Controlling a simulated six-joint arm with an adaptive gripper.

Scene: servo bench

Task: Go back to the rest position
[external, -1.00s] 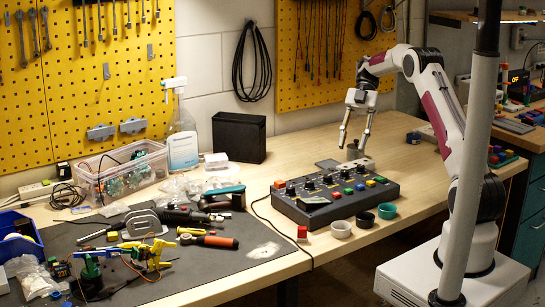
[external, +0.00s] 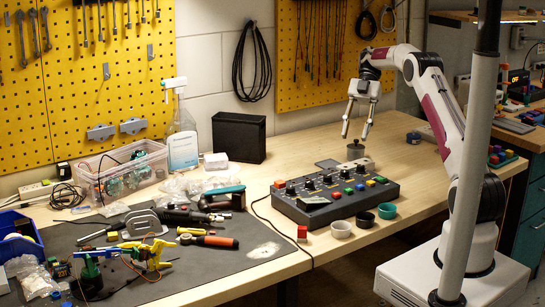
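My gripper (external: 355,137) hangs above the bench behind the control box, pointing down. Its two fingers are spread apart with nothing between them.
A control box (external: 335,194) with coloured buttons and knobs sits in front of my gripper. A grey post (external: 478,150) crosses the view before my arm.

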